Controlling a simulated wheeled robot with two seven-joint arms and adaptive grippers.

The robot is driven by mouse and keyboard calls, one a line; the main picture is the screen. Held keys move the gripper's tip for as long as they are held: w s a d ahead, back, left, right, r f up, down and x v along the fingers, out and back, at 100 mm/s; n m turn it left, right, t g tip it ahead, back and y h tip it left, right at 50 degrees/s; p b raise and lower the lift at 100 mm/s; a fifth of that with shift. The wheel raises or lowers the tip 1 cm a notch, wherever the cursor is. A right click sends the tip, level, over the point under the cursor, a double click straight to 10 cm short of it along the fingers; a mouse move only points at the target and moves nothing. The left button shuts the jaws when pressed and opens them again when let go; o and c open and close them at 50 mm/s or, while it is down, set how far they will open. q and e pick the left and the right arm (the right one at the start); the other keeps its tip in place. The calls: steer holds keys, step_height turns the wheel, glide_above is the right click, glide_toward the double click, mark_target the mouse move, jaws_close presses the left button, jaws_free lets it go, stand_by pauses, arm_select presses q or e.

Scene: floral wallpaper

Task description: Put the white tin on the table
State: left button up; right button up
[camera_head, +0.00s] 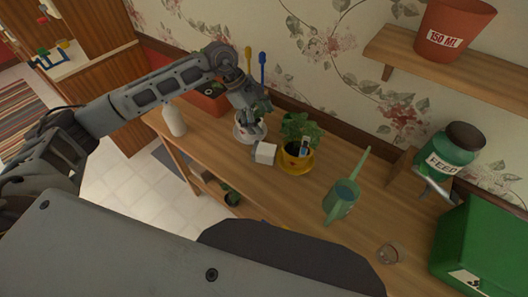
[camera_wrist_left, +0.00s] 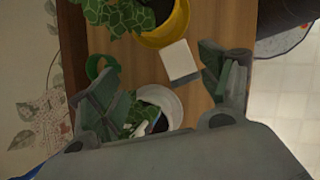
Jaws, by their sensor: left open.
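A white pot (camera_head: 241,133) with a green plant in it stands on the wooden table (camera_head: 225,160), partly hidden by my gripper. It also shows in the left wrist view (camera_wrist_left: 174,104). A small white block-like item (camera_head: 265,153) sits on the table beside it, and also appears in the left wrist view (camera_wrist_left: 179,60). I cannot tell which of these two is the white tin. My left gripper (camera_head: 252,128) is open over the white pot. In the left wrist view its fingers (camera_wrist_left: 168,98) are spread apart, with the pot showing between them. My right gripper is not in view.
A potted plant on a yellow saucer (camera_head: 303,168) is close to the right. A white bottle (camera_head: 174,121) is at the left edge.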

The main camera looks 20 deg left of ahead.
arm_select(q)
steer(key=shift+s+a+f+n+g+y, duration=0.35)
steer(key=shift+s+a+n, duration=0.25)
steer(key=shift+n, duration=0.3)
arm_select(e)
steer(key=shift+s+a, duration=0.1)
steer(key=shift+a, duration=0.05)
arm_select(q)
steer(key=shift+r, duration=0.1)
steer(key=b, duration=0.3)
glide_above(263, 148)
steer(key=a, duration=0.2)
steer(key=f, duration=0.7)
steer(key=shift+s+a+f, duration=0.1)
steer(key=shift+a+f, duration=0.1)
steer(key=shift+f, duration=0.35)
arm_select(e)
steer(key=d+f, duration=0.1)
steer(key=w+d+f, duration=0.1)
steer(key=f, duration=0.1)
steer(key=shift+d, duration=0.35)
